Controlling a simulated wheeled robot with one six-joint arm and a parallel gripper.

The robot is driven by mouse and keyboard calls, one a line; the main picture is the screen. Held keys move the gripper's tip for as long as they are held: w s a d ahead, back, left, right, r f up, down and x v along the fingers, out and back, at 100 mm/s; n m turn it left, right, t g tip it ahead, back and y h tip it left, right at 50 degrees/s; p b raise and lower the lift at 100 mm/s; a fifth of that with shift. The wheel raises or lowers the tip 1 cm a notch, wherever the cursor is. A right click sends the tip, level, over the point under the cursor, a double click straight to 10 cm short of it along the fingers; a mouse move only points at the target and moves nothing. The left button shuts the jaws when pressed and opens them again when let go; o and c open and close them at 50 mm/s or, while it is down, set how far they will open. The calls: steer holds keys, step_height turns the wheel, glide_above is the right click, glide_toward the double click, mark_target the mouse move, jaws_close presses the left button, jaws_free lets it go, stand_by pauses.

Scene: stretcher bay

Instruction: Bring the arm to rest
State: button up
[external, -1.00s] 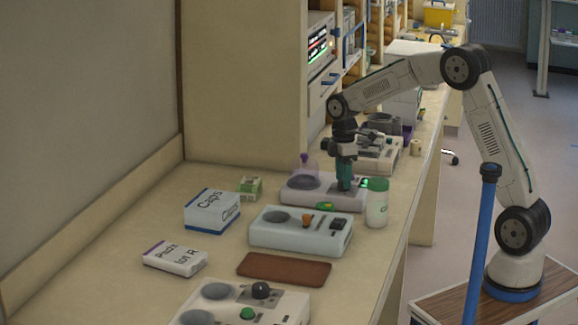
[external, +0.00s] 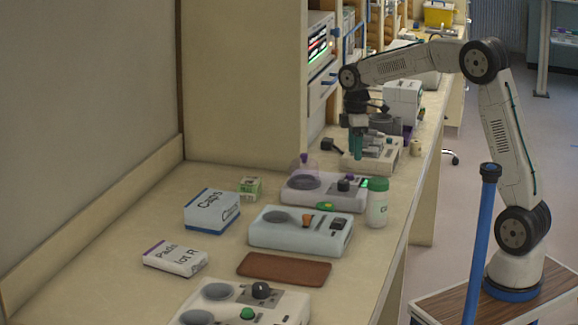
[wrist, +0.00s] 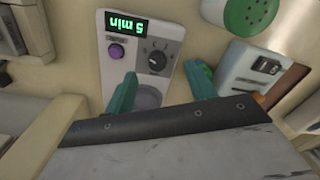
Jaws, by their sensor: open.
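My gripper (external: 357,150) hangs pointing down from the bent arm, above the far part of the bench. In the wrist view its two green fingers (wrist: 160,92) are apart with nothing between them. Below it in that view is a white device (wrist: 147,45) with a lit display reading "5 min", a purple button and a black knob. In the external view this device (external: 296,196) stands on the bench with a translucent purple-topped flask on its left end. My gripper is above and behind it, apart from it.
A green-capped bottle (external: 377,205) stands at the bench's right edge. A pale blue device (external: 290,240), a brown pad (external: 284,269), a Caps box (external: 212,212) and a Pads box (external: 175,259) lie nearer. Another device (external: 388,155) stands behind. A blue pole (external: 482,240) rises beside my base.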

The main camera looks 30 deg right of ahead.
steer(key=s+d+r+m+t, duration=0.1)
steer(key=s+d+r+m, duration=0.2)
steer(key=s+d, duration=0.4)
steer(key=s+d+r+m, duration=0.4)
steer(key=s+d, duration=0.1)
steer(key=s, duration=0.5)
steer(key=s+d+f+m, duration=0.2)
steer(key=s+d+m, duration=0.1)
steer(key=s, duration=0.6)
steer(key=s+d+f+m, duration=0.3)
steer(key=s+m, duration=0.1)
steer(key=s, duration=0.5)
steer(key=shift+s+d+f+t, duration=0.2)
steer(key=shift+s+f+t, duration=0.05)
steer(key=shift+f+t, duration=0.1)
steer(key=shift+c, duration=0.3)
